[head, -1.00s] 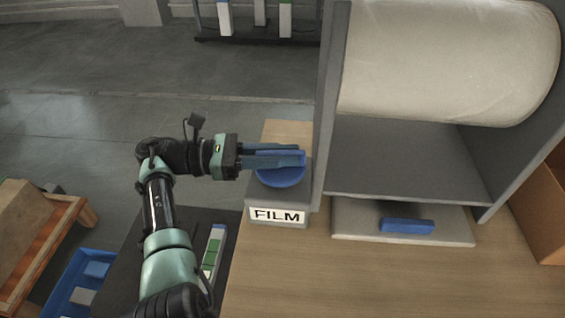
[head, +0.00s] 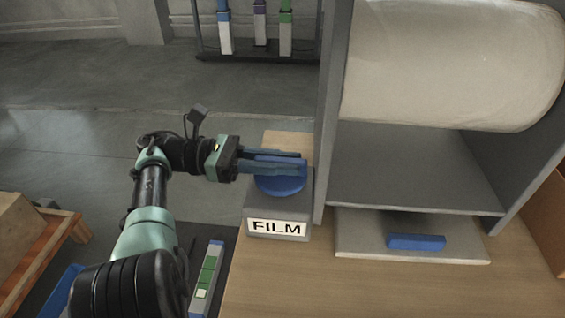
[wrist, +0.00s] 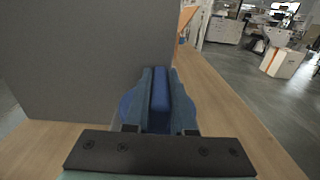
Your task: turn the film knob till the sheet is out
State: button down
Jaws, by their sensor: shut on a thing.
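The film knob (head: 281,185) is a blue disc with a raised grip bar, on top of a grey box with a white FILM label (head: 278,228). My gripper (head: 285,162) reaches in from the left and is shut on the knob's bar. In the wrist view the bar of the knob (wrist: 160,92) stands between the two fingers (wrist: 159,100). A large pale film roll (head: 450,65) hangs in the grey frame to the right. No hanging sheet shows below the roll.
A grey upright panel (head: 331,120) stands close to the right of the knob. A flat grey plate with a blue bar (head: 416,242) lies on the wooden table (head: 370,285). A wooden crate (head: 45,250) stands at the lower left.

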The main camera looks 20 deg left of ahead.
jog(key=shift+d, duration=0.1)
dwell(0.3)
jog(key=c, duration=0.8)
grip_release()
jog(key=shift+o, duration=0.2)
jog(key=shift+r+p, duration=0.1)
jog(key=shift+p, duration=0.25)
